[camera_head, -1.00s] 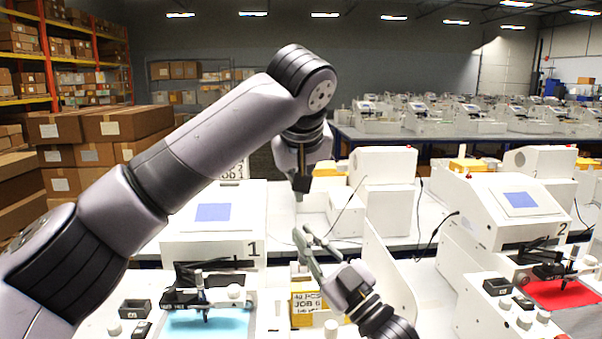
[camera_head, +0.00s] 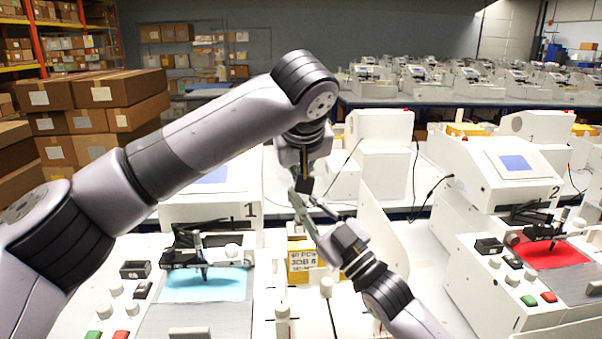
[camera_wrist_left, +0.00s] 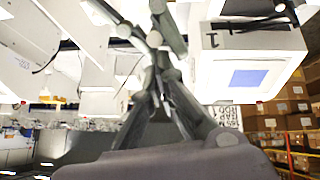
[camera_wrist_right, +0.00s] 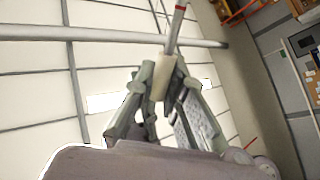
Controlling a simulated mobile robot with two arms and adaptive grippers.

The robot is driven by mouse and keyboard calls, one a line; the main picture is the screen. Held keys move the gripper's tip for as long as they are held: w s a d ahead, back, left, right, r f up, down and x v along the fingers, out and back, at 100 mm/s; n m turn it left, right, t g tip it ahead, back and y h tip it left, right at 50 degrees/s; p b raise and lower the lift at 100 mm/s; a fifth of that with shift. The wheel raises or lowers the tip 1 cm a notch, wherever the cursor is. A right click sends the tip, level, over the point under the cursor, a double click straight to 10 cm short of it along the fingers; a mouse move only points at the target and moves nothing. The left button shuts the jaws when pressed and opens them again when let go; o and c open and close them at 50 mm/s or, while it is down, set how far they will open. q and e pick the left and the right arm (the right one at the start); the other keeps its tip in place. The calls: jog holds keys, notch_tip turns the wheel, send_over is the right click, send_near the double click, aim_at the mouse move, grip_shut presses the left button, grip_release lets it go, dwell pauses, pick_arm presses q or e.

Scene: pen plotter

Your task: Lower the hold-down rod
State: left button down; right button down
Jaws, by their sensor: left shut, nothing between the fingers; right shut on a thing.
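Plotter 1 (camera_head: 240,222) stands left of centre, with a dark arm mechanism (camera_head: 190,258) and an upright pen (camera_head: 200,245) over a light blue sheet (camera_head: 205,288). I cannot tell which bar is the hold-down rod. My right gripper (camera_head: 304,203) is in front of the plotters, pointing up and left. In the right wrist view it is shut on a slim pale piece (camera_wrist_right: 164,76), with a thin red-banded shaft (camera_wrist_right: 178,20) above. My left gripper (camera_wrist_left: 155,40) is shut and empty, pointing down close by the right fingers; in the head view its tips overlap them.
Plotter 2 (camera_head: 510,175) stands at the right with a red sheet (camera_head: 550,254). A yellow labelled box (camera_head: 302,264) sits below my right gripper. Green (camera_head: 93,336) and red buttons are on the front panels. Stacked cartons (camera_head: 100,90) stand behind at the left.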

pick_arm(q)
jog(key=shift+s+d+f, duration=0.25)
jog(key=shift+s+f, duration=0.45)
jog(key=shift+s, duration=0.1)
pick_arm(e)
jog(key=shift+d, duration=0.15)
jog(key=shift+s+r, duration=0.15)
jog(key=shift+r, duration=0.05)
jog(key=c, duration=1.7)
grip_release()
jog(key=shift+s, duration=0.1)
pick_arm(q)
jog(key=shift+s+a+t, duration=0.1)
jog(key=shift+a+t, duration=0.1)
jog(key=shift+t, duration=0.1)
pick_arm(e)
jog(key=shift+o, duration=0.5)
jog(key=shift+f, duration=0.1)
